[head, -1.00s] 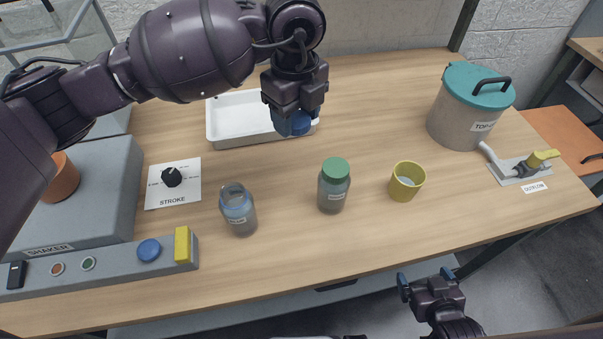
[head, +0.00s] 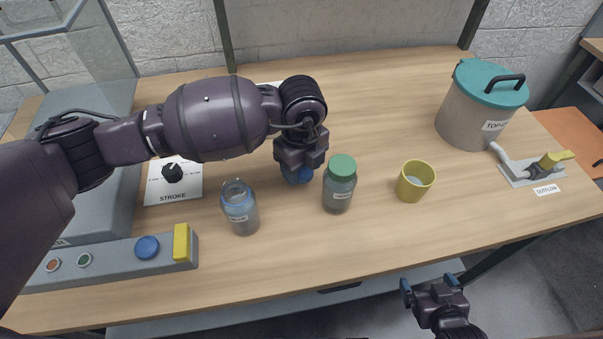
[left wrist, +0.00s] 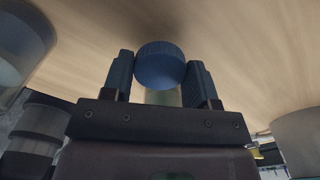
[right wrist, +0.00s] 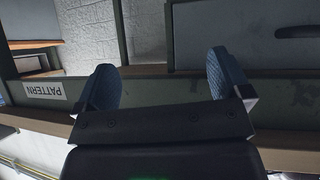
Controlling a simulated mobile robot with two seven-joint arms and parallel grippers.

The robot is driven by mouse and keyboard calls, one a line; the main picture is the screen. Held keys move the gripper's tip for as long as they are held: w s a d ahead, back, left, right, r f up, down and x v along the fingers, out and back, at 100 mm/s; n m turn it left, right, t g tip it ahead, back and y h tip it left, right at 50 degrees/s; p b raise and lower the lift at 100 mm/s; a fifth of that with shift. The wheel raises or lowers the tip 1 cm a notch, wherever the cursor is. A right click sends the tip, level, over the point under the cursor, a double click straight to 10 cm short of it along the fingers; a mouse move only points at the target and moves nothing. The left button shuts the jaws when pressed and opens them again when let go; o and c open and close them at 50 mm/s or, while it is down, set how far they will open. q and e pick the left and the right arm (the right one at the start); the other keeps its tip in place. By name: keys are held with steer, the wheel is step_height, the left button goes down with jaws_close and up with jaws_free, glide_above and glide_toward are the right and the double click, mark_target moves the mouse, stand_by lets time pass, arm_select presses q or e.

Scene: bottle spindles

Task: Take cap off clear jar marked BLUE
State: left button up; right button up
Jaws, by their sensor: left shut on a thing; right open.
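The clear jar (head: 240,210) with a small, hard-to-read label stands upright on the table, its mouth open with no cap on it. My left gripper (head: 297,173) is to the right of this jar and behind the green-capped jar (head: 338,186). It is shut on a blue cap, which shows between its fingers in the left wrist view (left wrist: 159,64). The cap is low over the wood; I cannot tell whether it touches the table. My right gripper (head: 431,284) is open and empty in front of the table edge; its spread fingers show in the right wrist view (right wrist: 164,85).
A yellow cup (head: 414,182) stands right of the green-capped jar. A teal-lidded pot (head: 474,115) and an outflow valve (head: 535,167) are at the right. A grey panel with a blue button (head: 147,247) lies at the left. The white tray is mostly hidden behind my left arm.

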mark_target(301, 176)
arm_select(q)
step_height(301, 176, down, 3)
steer(key=shift+r, duration=0.1)
arm_select(e)
steer(key=shift+w, duration=0.15)
arm_select(q)
steer(key=shift+f, duration=0.2)
steer(key=o, duration=1)
steer(key=shift+r, duration=0.1)
arm_select(e)
steer(key=shift+f, duration=0.1)
arm_select(q)
step_height(301, 176, up, 11)
steer(key=shift+f+p, duration=0.2)
steer(key=shift+p, duration=0.45)
steer(key=shift+r, duration=0.75)
arm_select(e)
steer(key=shift+s+d+r, duration=0.1)
steer(key=shift+s+r, duration=0.2)
steer(key=shift+s, duration=0.2)
